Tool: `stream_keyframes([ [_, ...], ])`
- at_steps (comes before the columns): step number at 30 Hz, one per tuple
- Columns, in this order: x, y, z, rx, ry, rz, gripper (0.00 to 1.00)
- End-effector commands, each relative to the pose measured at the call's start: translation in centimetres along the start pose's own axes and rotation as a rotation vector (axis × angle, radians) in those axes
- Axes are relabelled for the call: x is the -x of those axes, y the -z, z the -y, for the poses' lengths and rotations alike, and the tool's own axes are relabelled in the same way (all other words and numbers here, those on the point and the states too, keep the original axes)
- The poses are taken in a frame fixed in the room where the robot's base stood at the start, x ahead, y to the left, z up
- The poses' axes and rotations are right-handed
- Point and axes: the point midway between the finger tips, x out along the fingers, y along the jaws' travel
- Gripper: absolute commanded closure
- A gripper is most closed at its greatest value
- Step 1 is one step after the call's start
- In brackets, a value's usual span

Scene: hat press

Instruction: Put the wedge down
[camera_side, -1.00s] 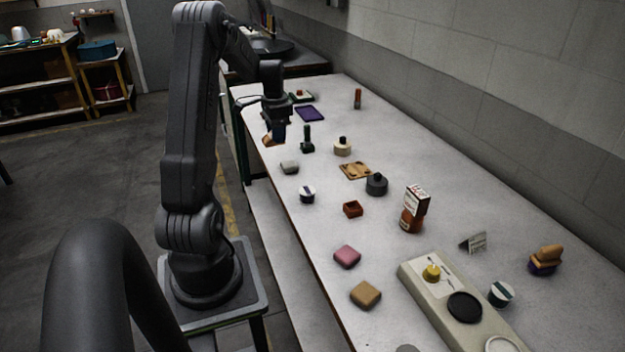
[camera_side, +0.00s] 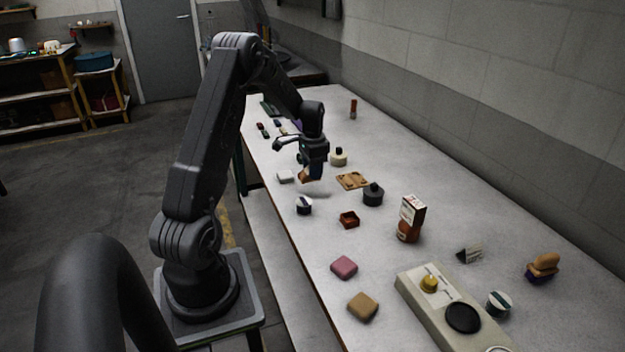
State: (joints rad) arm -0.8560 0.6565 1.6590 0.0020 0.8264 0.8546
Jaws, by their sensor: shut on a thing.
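My gripper (camera_side: 314,170) is shut on the wedge (camera_side: 304,175), a small orange-brown piece that shows at the left of the fingers. A dark blue part shows beside it; I cannot tell whether it is a finger or part of the wedge. The wedge is held over the worktable (camera_side: 400,170), near its left edge, and seems a little above the surface, with a faint shadow below. The fingers hide much of its shape.
Near the gripper are a pale block (camera_side: 286,177), a white-and-dark round piece (camera_side: 304,206), a tan board (camera_side: 352,181), a cream knobbed piece (camera_side: 338,158) and a dark knobbed piece (camera_side: 373,195). A red-brown open box (camera_side: 349,220) stands nearer. Free table lies to the right.

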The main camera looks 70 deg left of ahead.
Motion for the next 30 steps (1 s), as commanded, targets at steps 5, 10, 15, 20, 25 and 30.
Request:
stream_keyframes([
  [5, -2.0, 0.0, -0.1, 0.000, -0.003, 0.002, 0.81],
  [10, -3.9, 0.0, 0.0, 0.000, 0.000, 0.000, 0.81],
  [15, -3.9, 0.0, 0.0, 0.000, 0.001, -0.001, 0.81],
  [20, -4.2, 0.0, 0.0, 0.000, 0.000, 0.000, 0.81],
  [25, -4.2, 0.0, 0.0, 0.000, 0.000, 0.000, 0.45],
  [30, -4.2, 0.0, 0.0, 0.000, 0.000, 0.000, 0.32],
])
